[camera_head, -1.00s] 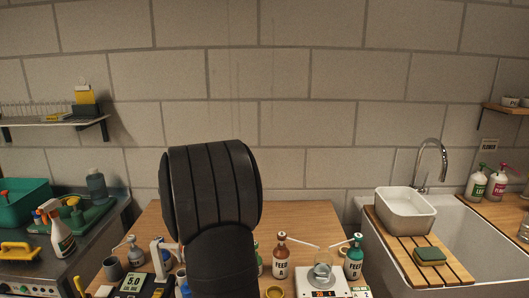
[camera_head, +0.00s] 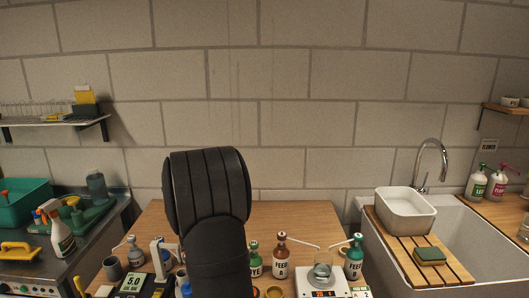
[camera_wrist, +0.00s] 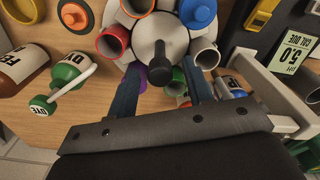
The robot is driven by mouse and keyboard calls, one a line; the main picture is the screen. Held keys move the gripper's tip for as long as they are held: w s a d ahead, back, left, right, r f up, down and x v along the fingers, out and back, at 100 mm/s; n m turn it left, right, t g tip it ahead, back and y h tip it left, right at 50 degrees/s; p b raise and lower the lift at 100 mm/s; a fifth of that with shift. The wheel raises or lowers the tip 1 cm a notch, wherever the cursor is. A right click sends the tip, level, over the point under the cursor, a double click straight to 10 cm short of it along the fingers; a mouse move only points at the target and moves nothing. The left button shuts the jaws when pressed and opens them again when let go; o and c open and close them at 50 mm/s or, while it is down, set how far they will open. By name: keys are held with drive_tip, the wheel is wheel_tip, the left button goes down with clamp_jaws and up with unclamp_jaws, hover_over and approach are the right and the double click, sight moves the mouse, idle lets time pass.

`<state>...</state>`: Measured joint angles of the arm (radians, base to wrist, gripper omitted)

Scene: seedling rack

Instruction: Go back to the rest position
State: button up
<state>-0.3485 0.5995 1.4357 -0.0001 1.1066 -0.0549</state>
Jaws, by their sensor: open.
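My gripper (camera_wrist: 163,76) shows in the wrist view with its two dark blue fingers spread apart and nothing held between them. Beyond the fingers is a round white holder (camera_wrist: 145,48) with a black knob (camera_wrist: 160,68) at its middle and coloured cups around it. I cannot tell the gap between the fingers and the holder. In the head view my black arm stands in front of the wooden table and hides my gripper.
A pH meter (camera_head: 133,284) is left of my arm. A scale (camera_head: 322,284) bearing a glass beaker (camera_head: 322,270) is at right. The table's back is clear.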

wheel_tip(320, 180, up, 15)
drive_tip(key=w+g, duration=0.1)
drive_tip(key=w, duration=0.1)
drive_tip(key=shift+w+a+g+h, duration=0.15)
drive_tip(key=shift+a+g+h, duration=0.25)
drive_tip(key=shift+a, duration=0.05)
idle(0.4)
